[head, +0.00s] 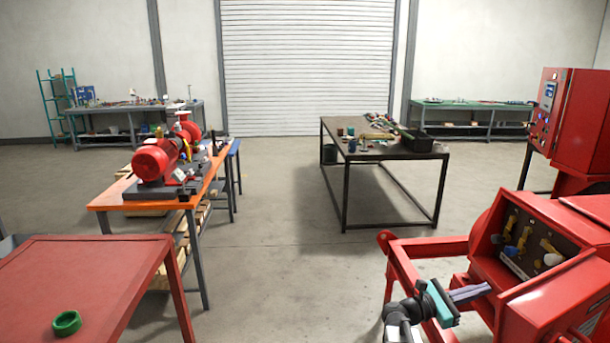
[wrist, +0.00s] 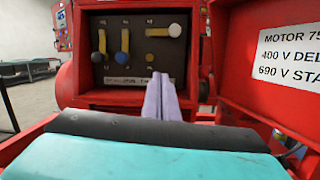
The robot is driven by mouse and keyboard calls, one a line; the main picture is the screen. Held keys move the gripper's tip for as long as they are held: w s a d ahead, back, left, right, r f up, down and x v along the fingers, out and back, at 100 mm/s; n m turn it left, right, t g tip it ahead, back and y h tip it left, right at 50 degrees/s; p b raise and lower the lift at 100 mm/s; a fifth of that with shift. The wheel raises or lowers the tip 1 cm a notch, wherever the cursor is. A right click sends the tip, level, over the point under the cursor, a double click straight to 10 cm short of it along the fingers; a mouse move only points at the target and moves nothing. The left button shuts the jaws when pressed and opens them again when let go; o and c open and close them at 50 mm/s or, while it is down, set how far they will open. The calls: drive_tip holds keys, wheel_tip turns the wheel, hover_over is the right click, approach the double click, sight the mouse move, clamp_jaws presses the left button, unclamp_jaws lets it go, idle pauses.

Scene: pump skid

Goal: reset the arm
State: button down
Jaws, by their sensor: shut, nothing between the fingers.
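My gripper (head: 469,294) is at the lower right of the head view, in front of the open red terminal box. In the wrist view its two pale lilac fingers (wrist: 162,98) are together with nothing between them, pointing at the box.
A red frame rail (head: 425,246) runs beside my arm. A red cabinet (head: 575,115) stands behind the box. A red table (head: 90,275) with a green ring (head: 67,323) is at left. An orange bench (head: 105,200) carries a red pump (head: 155,160). Floor between the benches is clear.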

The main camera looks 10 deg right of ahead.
drive_tip(key=a+f+n+t+y, duration=0.15)
drive_tip(key=a+f, duration=0.25)
drive_tip(key=f, duration=0.5)
drive_tip(key=a+f+y, duration=0.2)
drive_tip(key=a+f, duration=0.3)
drive_tip(key=f, duration=0.3)
drive_tip(key=s+a+f+m+g+y, duration=0.1)
drive_tip(key=s+a+f+y, duration=0.25)
drive_tip(key=a+f, duration=0.45)
drive_tip(key=s+a+f+m+g+y, duration=0.15)
drive_tip(key=s+a+f, duration=0.3)
drive_tip(key=f, duration=0.75)
drive_tip(key=s+a+f+m+g+y, duration=0.2)
drive_tip(key=s+a+f+m+y, duration=0.35)
drive_tip(key=s+a+f, duration=0.7)
drive_tip(key=s+a+f+m+g+y, duration=0.1)
drive_tip(key=s+a+m+y, duration=0.3)
drive_tip(key=a+m, duration=0.5)
drive_tip(key=shift+a+f+y+b, duration=0.35)
drive_tip(key=shift+a+f+y, duration=0.05)
drive_tip(key=shift+a+y, duration=0.7)
drive_tip(key=shift+s+d, duration=0.1)
drive_tip(key=shift+d, duration=0.1)
